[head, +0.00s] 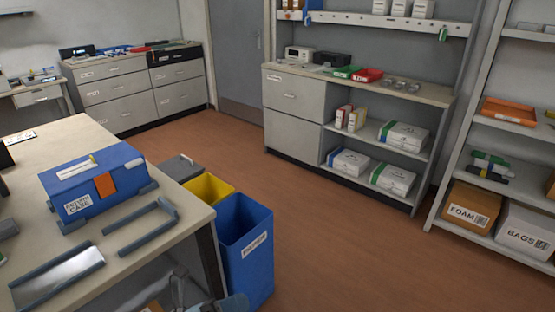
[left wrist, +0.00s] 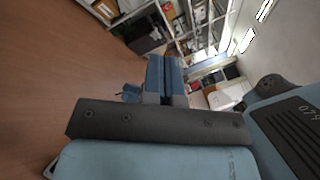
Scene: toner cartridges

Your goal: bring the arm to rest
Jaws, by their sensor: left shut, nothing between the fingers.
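My left gripper (left wrist: 166,78) shows in the left wrist view with its two blue-grey fingers together and nothing between them. It points out over open floor toward shelving, touching nothing that I can see. In the head view only a blue-grey piece of my left arm or gripper shows at the bottom edge, beside the table and near the blue bin; its fingers cannot be made out there. My right gripper is in neither view. A blue return case (head: 95,182) with an orange latch sits closed on the table at the left.
The table (head: 165,230) holds grey U-shaped holders (head: 140,226). A blue bin (head: 247,250), a yellow bin (head: 208,188) and a grey bin stand along its right side. Shelves (head: 440,95) and drawer cabinets line the walls. The brown floor (head: 350,240) in the middle is clear.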

